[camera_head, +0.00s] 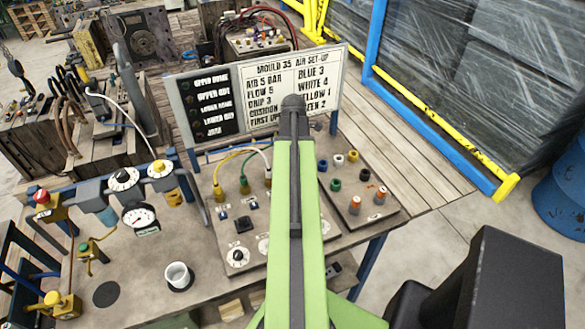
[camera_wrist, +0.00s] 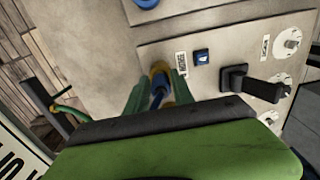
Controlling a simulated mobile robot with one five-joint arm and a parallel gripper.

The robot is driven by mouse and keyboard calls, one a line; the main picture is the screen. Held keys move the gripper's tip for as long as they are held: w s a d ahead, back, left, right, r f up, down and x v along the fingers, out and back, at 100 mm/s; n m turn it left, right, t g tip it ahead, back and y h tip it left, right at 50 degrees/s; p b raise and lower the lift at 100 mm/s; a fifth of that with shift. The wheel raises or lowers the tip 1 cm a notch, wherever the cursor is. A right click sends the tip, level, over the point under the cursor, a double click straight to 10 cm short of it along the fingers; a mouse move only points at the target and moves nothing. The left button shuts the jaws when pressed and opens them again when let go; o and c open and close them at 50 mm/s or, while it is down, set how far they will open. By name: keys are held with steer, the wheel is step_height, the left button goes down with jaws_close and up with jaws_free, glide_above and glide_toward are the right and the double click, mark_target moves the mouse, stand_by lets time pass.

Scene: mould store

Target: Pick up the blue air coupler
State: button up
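A blue air coupler (camera_wrist: 158,95) shows in the wrist view between the two green fingers of my gripper (camera_wrist: 161,88). A yellow-brass fitting (camera_wrist: 160,70) is just beyond it, close to the panel. The fingers are apart, one on each side of the coupler. I cannot tell whether they touch it or leave a small gap. In the head view my green arm crosses the middle of the panel (camera_head: 210,240) and hides the gripper and this coupler.
A sign board (camera_head: 298,88) stands behind the panel. Yellow, green and white hoses run to fittings (camera_head: 244,185) left of my arm. Several coloured caps (camera_head: 336,184) are at the right. A black lever (camera_wrist: 250,85) and a blue switch (camera_wrist: 201,57) are near the gripper.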

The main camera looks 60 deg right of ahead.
jaws_close()
